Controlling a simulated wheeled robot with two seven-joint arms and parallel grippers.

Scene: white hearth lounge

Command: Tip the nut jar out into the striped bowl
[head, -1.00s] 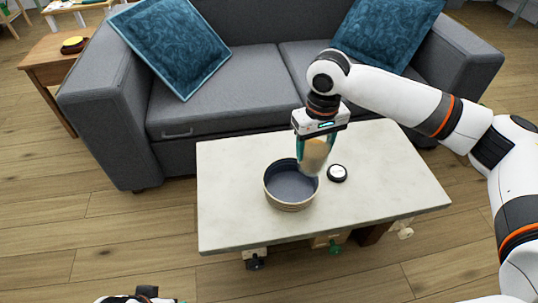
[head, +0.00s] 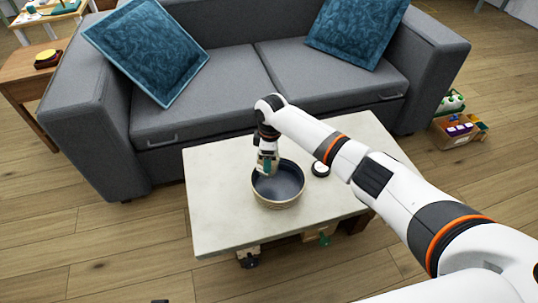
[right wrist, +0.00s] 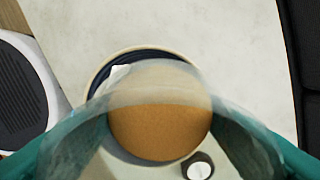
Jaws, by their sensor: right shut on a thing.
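The striped bowl (head: 279,201) stands on the pale table, beige-banded outside and dark blue inside. My right gripper (head: 267,168) is over the bowl's back left rim. Its teal fingers are shut on the nut jar (right wrist: 160,132), a clear jar with a brown mass inside. In the right wrist view the bowl's rim (right wrist: 97,82) shows behind the jar. The jar is mostly hidden by the gripper in the head view, so its tilt is hard to tell. No nuts are visible in the bowl. My left gripper is not clearly in view.
A small black-and-white round object (head: 320,169) lies on the table (head: 222,215), right of the bowl. The table's left part is clear. A grey sofa (head: 215,95) with blue cushions stands behind. A box of items (head: 460,130) is on the floor at right.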

